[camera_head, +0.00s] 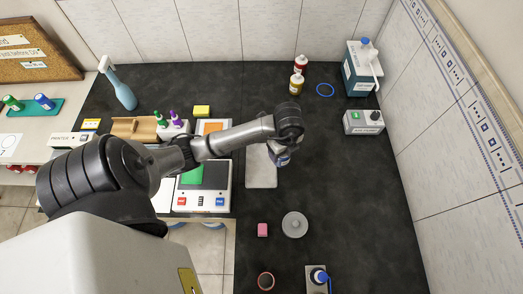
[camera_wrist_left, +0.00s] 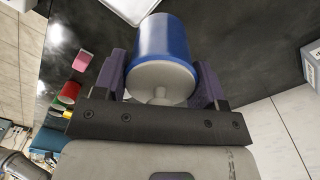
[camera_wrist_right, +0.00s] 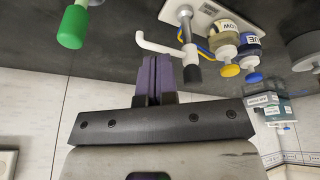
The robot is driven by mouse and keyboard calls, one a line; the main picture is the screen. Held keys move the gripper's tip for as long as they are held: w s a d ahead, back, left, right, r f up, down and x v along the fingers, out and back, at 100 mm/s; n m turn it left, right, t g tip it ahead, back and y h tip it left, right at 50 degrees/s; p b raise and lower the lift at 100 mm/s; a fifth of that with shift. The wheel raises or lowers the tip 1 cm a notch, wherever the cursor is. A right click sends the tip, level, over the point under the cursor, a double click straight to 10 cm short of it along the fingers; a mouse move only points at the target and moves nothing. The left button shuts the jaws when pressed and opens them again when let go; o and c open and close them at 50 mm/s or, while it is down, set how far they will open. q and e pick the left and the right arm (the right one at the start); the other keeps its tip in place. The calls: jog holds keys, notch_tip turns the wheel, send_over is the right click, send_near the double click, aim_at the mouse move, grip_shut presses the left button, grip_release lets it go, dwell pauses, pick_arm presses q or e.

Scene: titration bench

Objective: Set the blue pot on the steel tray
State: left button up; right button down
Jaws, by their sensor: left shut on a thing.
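The blue pot (camera_wrist_left: 165,40), with a grey knobbed lid, is between the purple fingers of my left gripper (camera_wrist_left: 160,75), which is shut on it. In the head view my left gripper (camera_head: 277,150) hangs beside and partly over the steel tray (camera_head: 262,175), a pale flat rectangle. A little of the blue pot (camera_head: 283,160) shows under the wrist there; its height above the tray is hard to tell. A pale tray edge (camera_wrist_left: 130,8) shows beyond the pot in the left wrist view. My right gripper (camera_wrist_right: 157,78) is shut and empty.
A grey round lidded object (camera_head: 295,224) and a pink block (camera_head: 262,230) stand in front of the tray. A scale (camera_head: 202,185) is to its left. Bottles (camera_head: 298,75) stand at the back. The bench right of the tray is clear.

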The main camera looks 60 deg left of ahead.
pick_arm(q)
jog(key=shift+s+a+f, duration=0.5)
jog(key=shift+a+f, duration=1.05)
jog(key=shift+f, duration=0.1)
jog(key=shift+s+a+f, duration=0.45)
jog(key=shift+a+f, duration=1.15)
jog(key=shift+f, duration=0.1)
jog(key=shift+s+a+f, duration=0.5)
jog(key=shift+a+f, duration=1.05)
jog(key=shift+f, duration=0.1)
jog(key=shift+f, duration=0.15)
jog(key=o, duration=1.1)
jog(key=shift+c, duration=0.2)
